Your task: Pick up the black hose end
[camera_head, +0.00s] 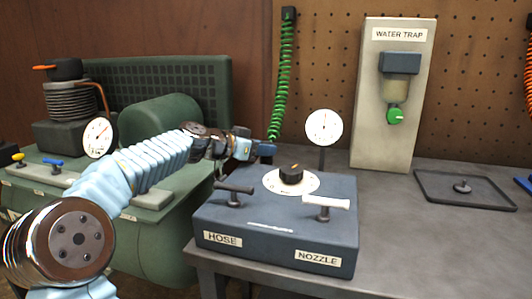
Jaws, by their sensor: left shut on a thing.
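The coiled green hose (285,75) hangs in front of the pegboard, with a dark top end. The black hose end (267,159) shows at the bottom of this hose. My left gripper (268,149) is shut on the hose end, above the back left of the dark blue control box. Its fingers hide part of the hose end. My right gripper is not in view.
The control box (275,245), labelled HOSE and NOZZLE, has two levers, a knob and a round gauge behind. A WATER TRAP panel (385,150) and shallow black tray (430,190) stand right. A green compressor (165,230) stands left.

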